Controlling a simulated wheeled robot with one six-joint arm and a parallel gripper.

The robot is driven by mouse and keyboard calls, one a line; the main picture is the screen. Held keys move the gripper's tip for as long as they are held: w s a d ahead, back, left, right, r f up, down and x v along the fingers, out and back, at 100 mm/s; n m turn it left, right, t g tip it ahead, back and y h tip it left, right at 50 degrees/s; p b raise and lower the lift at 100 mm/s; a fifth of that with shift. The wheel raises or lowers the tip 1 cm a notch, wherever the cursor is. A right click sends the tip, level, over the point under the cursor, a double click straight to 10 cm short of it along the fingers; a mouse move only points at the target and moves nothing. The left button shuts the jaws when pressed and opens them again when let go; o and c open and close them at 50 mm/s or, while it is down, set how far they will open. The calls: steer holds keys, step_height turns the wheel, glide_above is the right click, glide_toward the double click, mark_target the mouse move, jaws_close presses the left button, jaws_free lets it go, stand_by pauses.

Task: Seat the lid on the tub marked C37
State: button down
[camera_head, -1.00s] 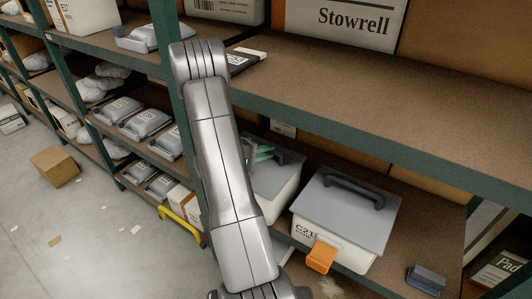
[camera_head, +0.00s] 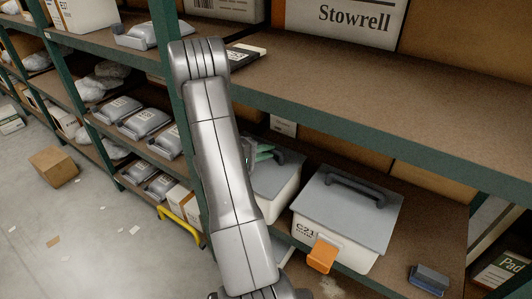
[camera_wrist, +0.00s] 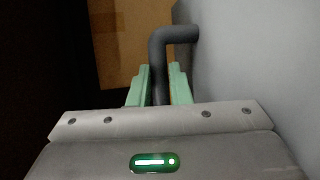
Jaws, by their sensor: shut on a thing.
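My gripper (camera_head: 263,153), with green fingers, is partly hidden behind my arm in the head view. In the wrist view my gripper (camera_wrist: 160,82) is shut on the dark handle (camera_wrist: 160,62) of a grey lid (camera_wrist: 255,70). In the head view this lid (camera_head: 277,181) is over a white tub (camera_head: 283,204) on the lower shelf, just left of the tub marked C21. My arm hides the left part of the lid and tub, and no marking shows on that tub. I cannot tell whether the lid sits flush on its rim.
The C21 tub (camera_head: 335,240) stands close on the right, with its own grey lid (camera_head: 345,205) and an orange clip (camera_head: 321,257). The upper shelf (camera_head: 370,105) runs above. A dark blue object (camera_head: 431,277) lies at the lower shelf's right end.

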steer(key=c, duration=1.3)
jaws_free()
steer(key=shift+o, duration=0.2)
steer(key=b+v, duration=0.2)
steer(key=v, duration=1.2)
steer(key=shift+w+d, duration=0.1)
steer(key=shift+d, duration=0.05)
steer(key=p+x, duration=0.2)
steer(key=x, duration=1.1)
steer(key=shift+w+d, duration=0.2)
steer(key=shift+d, duration=0.05)
steer(key=shift+s+a+f, duration=0.1)
